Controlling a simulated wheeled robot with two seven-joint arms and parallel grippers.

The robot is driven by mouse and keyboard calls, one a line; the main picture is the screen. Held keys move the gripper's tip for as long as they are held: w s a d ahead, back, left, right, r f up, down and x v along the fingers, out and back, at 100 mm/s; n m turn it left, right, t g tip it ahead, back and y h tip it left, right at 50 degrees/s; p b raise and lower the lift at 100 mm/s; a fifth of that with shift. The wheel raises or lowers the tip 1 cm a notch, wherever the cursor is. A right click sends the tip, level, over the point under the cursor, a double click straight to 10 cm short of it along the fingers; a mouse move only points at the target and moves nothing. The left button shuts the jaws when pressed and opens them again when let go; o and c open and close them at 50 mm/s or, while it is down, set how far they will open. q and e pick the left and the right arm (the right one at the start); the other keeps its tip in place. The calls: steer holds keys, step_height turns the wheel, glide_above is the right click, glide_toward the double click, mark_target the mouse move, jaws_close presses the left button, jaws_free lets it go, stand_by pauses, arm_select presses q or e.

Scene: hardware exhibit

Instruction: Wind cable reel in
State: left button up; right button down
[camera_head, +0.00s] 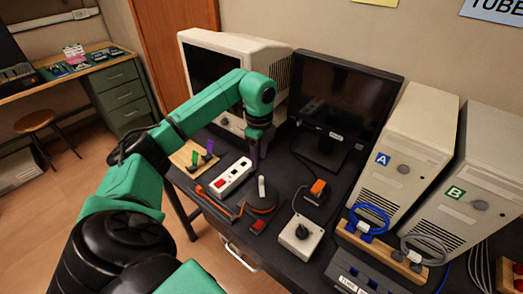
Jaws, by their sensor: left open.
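The cable reel (263,201) is a dark round drum with an orange rim, on the dark table near its front edge. A pale upright handle (262,187) stands on its top. Orange cable (217,206) runs out to the left along the table edge, and a small red and black piece (258,226) lies just in front of the reel. My left gripper (255,154) points down behind the reel, apart from the handle, open and with nothing visible in it. My right gripper is out of view.
A white power strip (234,177) lies left of the reel, with a wooden board with coloured clips (195,157) beyond it. Monitors (345,105) stand behind.

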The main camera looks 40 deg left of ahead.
arm_select(q)
glide_above(261, 177)
step_height(261, 177, down, 5)
steer(key=shift+s+d+f+p, duration=0.1)
steer(key=shift+p, duration=0.35)
steer(key=f, duration=0.3)
steer(key=shift+w+f, duration=0.15)
steer(key=shift+w, duration=0.1)
steer(key=shift+s+f, duration=0.1)
steer(key=shift+f, duration=0.2)
steer(key=shift+s+f, duration=0.1)
jaws_close()
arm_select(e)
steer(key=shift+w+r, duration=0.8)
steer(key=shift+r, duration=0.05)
